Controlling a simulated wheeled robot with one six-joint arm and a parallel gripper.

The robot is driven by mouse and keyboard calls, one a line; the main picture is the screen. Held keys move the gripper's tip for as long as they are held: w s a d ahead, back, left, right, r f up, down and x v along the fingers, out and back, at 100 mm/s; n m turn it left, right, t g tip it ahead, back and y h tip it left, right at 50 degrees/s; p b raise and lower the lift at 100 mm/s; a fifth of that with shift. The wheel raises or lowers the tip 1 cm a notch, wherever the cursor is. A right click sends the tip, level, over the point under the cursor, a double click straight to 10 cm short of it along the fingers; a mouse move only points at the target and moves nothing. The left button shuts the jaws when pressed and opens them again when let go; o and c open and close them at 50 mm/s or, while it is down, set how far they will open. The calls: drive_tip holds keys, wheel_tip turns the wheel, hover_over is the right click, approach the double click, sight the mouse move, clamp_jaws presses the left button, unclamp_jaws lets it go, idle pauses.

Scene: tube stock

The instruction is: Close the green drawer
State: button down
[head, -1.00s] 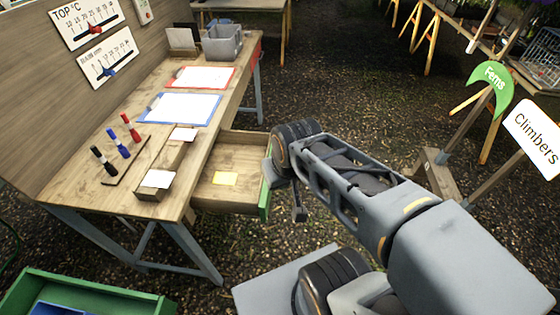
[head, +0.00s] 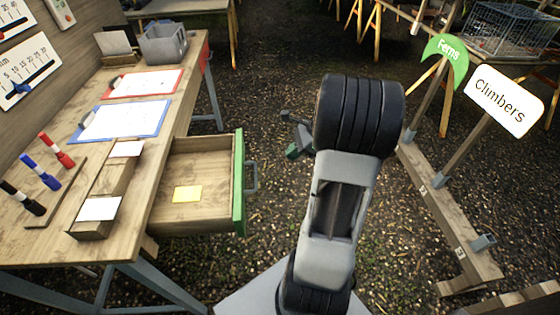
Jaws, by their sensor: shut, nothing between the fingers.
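The green drawer (head: 239,190) stands pulled out from the right side of the wooden desk (head: 178,118). Its green front faces right and carries a grey handle (head: 252,177). A yellow note (head: 187,194) lies in its bare wooden inside. My gripper (head: 290,136) shows only in part, to the right of the drawer front and apart from it, over the gravel. My dark wrist joint hides the rest of it. It is shut and empty.
The desk top holds a blue clipboard (head: 124,120), a red clipboard (head: 145,84), a grey bin (head: 164,44) and several markers (head: 40,172). A wooden frame with signs (head: 443,200) stands at the right. Gravel between is clear.

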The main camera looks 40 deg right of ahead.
drive_tip(key=a+r+b+x, duration=0.1)
drive_tip(key=x, duration=1)
drive_tip(key=shift+w+a, duration=0.5)
drive_tip(key=shift+a, duration=0.1)
drive_tip(key=shift+r, duration=0.1)
drive_tip(key=shift+w+a, duration=0.1)
